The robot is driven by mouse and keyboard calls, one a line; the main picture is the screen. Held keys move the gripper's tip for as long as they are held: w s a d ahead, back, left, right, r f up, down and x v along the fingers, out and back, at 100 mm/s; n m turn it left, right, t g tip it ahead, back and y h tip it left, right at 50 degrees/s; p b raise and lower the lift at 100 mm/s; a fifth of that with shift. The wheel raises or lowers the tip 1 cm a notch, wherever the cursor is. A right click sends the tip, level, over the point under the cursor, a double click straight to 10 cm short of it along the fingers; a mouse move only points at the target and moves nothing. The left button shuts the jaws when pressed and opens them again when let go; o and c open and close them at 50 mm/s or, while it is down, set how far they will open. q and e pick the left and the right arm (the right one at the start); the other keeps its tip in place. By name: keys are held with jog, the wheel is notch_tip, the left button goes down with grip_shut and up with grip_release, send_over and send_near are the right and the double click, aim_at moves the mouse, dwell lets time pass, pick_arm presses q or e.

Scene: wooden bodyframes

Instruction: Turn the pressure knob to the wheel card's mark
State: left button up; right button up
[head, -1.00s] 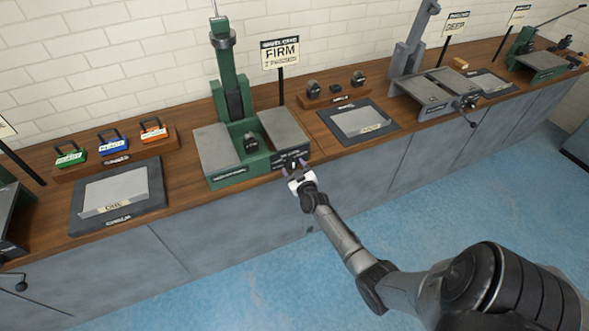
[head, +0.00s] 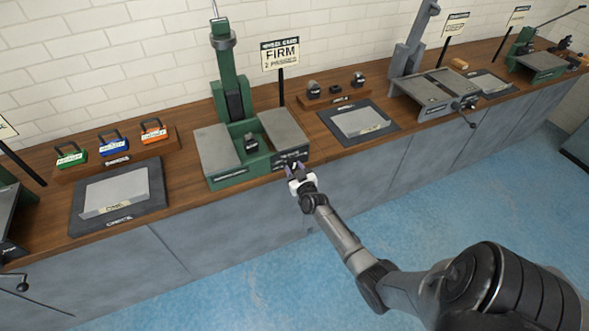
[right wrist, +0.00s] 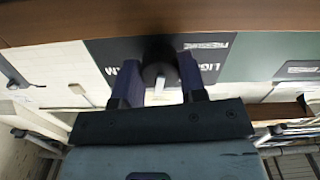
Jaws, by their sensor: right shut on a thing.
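The green press (head: 232,100) stands on the bench with its front label panel facing me. The wheel card (head: 282,54) behind it reads FIRM, 2 PRESSES. My right gripper (head: 294,170) is at the lower right front of the press. In the right wrist view its two dark fingers (right wrist: 159,82) are shut on the dark round pressure knob (right wrist: 158,56), one on each side. A white pointer shows between the fingers. Lettering like LIGHT is partly hidden beside the knob, and the knob's exact setting cannot be told. My left gripper is not in view.
A rack (head: 65,173) with green, blue and orange blocks stands at the left, behind a dark mat (head: 150,201). Another mat (head: 386,133) and a grey press (head: 405,65) stand to the right. The floor before the bench is clear.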

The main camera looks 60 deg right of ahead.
jog(key=m, duration=0.8)
jog(key=shift+m, duration=0.8)
jog(key=shift+w, duration=0.1)
jog(key=o, duration=0.9)
jog(key=shift+a, duration=0.1)
